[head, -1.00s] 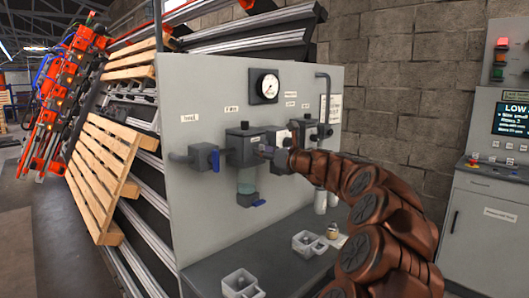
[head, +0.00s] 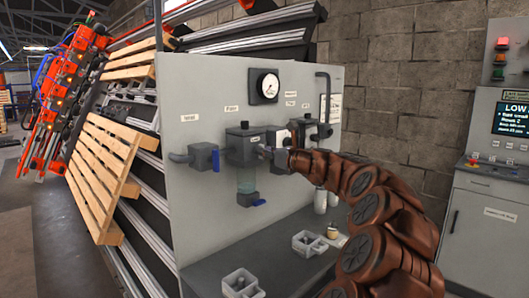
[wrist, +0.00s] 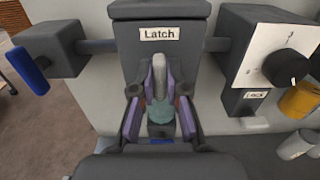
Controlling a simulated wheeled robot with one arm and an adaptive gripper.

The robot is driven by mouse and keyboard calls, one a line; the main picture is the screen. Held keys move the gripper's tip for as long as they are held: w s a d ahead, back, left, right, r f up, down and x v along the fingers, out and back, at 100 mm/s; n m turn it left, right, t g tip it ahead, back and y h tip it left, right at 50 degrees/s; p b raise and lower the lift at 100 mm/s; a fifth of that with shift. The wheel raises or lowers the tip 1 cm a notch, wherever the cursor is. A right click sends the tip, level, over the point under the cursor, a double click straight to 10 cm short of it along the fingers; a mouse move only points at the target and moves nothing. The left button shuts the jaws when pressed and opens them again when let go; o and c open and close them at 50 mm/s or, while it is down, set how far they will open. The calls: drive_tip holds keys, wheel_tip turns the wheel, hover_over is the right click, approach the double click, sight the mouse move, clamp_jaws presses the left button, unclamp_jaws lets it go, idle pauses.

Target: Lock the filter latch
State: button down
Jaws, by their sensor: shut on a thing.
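The filter housing (head: 241,147) is a dark grey block on the panel, with a translucent greenish bowl (head: 245,181) below it. In the wrist view its front carries a "Latch" label (wrist: 160,34). The pale grey latch lever (wrist: 159,72) stands upright under that label. My gripper (wrist: 159,100) is shut on the latch lever, with a purple-padded finger on each side of it. The bowl also shows between the fingers (wrist: 160,112). In the head view my gripper (head: 267,151) is at the housing's right front, and the lever is too small to make out.
An inlet valve with a blue handle (wrist: 28,72) is left of the housing. A regulator with a black knob (wrist: 286,67) and a "Lock" label is close on the right. A gauge (head: 264,86) is above. Open trays (head: 242,284) stand on the shelf below.

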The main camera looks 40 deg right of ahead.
drive_tip(key=shift+a+f+n+b, duration=0.1)
drive_tip(key=shift+n+b, duration=1.7)
drive_tip(key=shift+n, duration=1.15)
drive_tip(key=shift+a+f+n+b, duration=0.15)
drive_tip(key=shift+n+b, duration=1.7)
drive_tip(key=shift+n, duration=1.05)
drive_tip(key=shift+f+n+b, duration=0.1)
drive_tip(key=shift+n+b, duration=1.7)
drive_tip(key=shift+n, duration=1.15)
drive_tip(key=c, duration=1.2)
unclamp_jaws()
drive_tip(key=shift+r, duration=0.1)
drive_tip(key=shift+s, duration=0.1)
